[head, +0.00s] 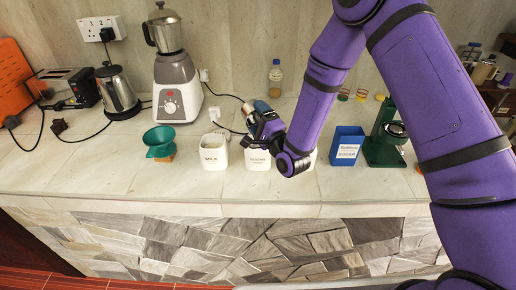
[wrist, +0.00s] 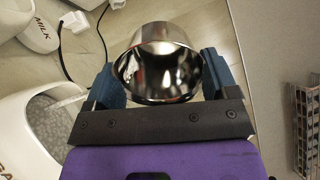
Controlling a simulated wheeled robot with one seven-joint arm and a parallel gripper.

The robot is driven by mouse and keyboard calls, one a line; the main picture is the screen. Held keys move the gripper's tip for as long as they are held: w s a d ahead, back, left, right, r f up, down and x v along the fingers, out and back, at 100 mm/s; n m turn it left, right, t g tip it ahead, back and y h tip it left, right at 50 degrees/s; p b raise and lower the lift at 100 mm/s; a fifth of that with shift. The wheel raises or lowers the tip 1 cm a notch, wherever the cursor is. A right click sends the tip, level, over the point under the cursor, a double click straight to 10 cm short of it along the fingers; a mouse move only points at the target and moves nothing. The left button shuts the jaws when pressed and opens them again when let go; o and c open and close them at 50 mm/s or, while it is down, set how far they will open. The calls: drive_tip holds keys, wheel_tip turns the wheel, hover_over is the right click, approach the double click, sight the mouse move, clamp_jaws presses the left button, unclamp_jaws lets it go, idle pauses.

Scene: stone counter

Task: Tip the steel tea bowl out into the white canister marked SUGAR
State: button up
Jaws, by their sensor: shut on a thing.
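The steel tea bowl (wrist: 160,62) is shiny and sits between the blue fingers of my gripper (wrist: 159,78) in the wrist view, its mouth facing the camera. I cannot make out any contents in it. In the wrist view the SUGAR canister (wrist: 22,150) is at the lower left, open, beside and below the bowl. Part of its lettering is cut off. My arm covers its right side in the head view.
The white MILK canister (head: 213,155) stands just left of the SUGAR canister. A green dripper (head: 159,140) is farther left. A blue labelled box (head: 346,146) and a green machine (head: 384,145) stand right. A blender (head: 177,85) and a bottle (head: 275,78) are behind.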

sight(253, 121)
drive_tip(key=shift+r, duration=0.1)
drive_tip(key=shift+s+d+t+y, duration=0.2)
drive_tip(key=shift+t+y, duration=0.1)
drive_tip(key=shift+t, duration=0.2)
idle(0.4)
drive_tip(key=shift+w+a+g, duration=0.15)
drive_tip(key=shift+a+g, duration=0.1)
drive_tip(key=shift+g, duration=0.25)
drive_tip(key=shift+w+a+f+g+h, duration=0.15)
drive_tip(key=shift+w+f+g+h, duration=0.1)
drive_tip(key=shift+f+g+h, duration=0.3)
drive_tip(key=shift+w+a+f+g+h, duration=0.2)
drive_tip(key=shift+f+g+h, duration=0.25)
drive_tip(key=shift+f+g, duration=0.2)
drive_tip(key=shift+w+f+g+h, duration=0.3)
drive_tip(key=shift+g+h, duration=0.1)
drive_tip(key=shift+g, duration=0.2)
drive_tip(key=shift+a, duration=0.1)
